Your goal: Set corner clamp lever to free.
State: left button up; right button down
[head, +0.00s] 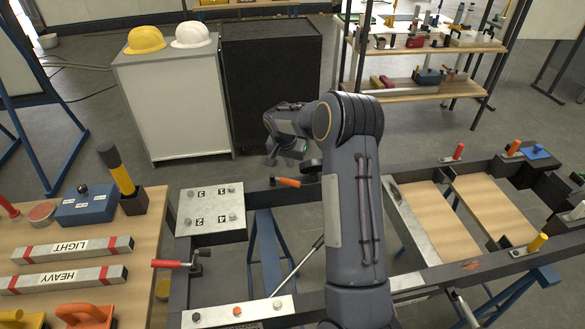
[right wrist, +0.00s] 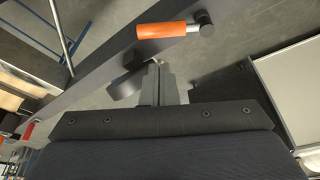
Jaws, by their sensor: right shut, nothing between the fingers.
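A clamp lever with an orange handle (head: 287,182) sits on the far rail of the dark frame. In the right wrist view its orange grip (right wrist: 165,30) lies across the rail, joined to a dark round pivot (right wrist: 204,24) on its right. My right gripper (head: 285,157) is just beyond and above this lever in the head view. In the right wrist view its fingers (right wrist: 157,68) are closed together, empty, with the tips short of the orange grip and apart from it in the picture. My left gripper is not in view.
The dark frame (head: 180,295) carries other levers: one red-handled (head: 168,263), one yellow (head: 537,242) and one red (head: 459,151). A numbered plate (head: 211,209) covers the frame's far left corner. A wooden table (head: 75,260) with tools stands left. A cabinet (head: 175,105) is behind.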

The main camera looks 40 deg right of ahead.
aim_at(286, 181)
jog(key=p+x, duration=0.2)
jog(key=x, duration=0.7)
jog(key=shift+w+a+f, duration=0.1)
jog(key=shift+f, duration=0.2)
jog(key=shift+a+f+b, duration=0.15)
jog(key=shift+a+b, duration=0.25)
jog(key=shift+b, duration=0.65)
jog(key=shift+s+a+m, duration=0.15)
jog(key=shift+s+m, duration=0.2)
jog(key=shift+m, duration=0.05)
jog(key=shift+r, duration=0.25)
